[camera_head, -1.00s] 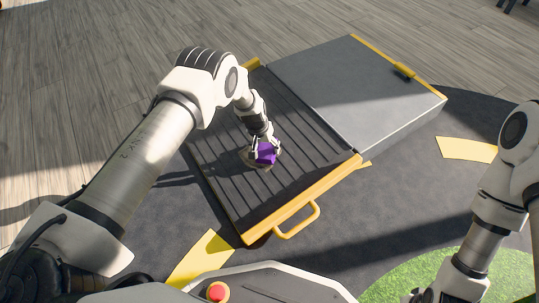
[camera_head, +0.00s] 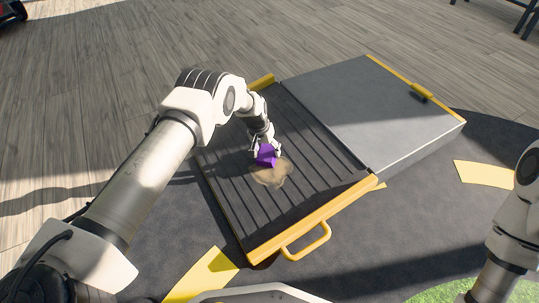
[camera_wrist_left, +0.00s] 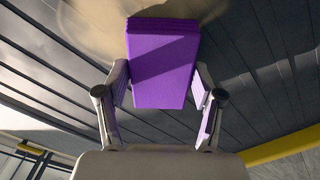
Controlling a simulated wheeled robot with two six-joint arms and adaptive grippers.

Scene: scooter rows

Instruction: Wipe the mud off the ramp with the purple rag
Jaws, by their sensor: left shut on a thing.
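The ramp (camera_head: 318,207) is a dark ribbed slope with yellow edges, joined to a grey flat-topped platform. A tan mud patch (camera_head: 270,175) lies on its ribs; it also shows at the top of the left wrist view (camera_wrist_left: 88,28). My left gripper (camera_head: 266,152) is shut on the purple rag (camera_head: 266,157), a folded block, at the far edge of the mud. In the left wrist view the rag (camera_wrist_left: 162,65) sits between both fingers and overlaps the mud. I cannot tell whether it touches the ramp. My right gripper is out of view; only its arm shows at the right.
The grey platform (camera_head: 365,105) adjoins the ramp's upper right side. A yellow handle (camera_head: 306,243) sticks out from the ramp's near edge. Yellow floor markings (camera_head: 205,276) and green turf (camera_head: 440,292) lie nearby.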

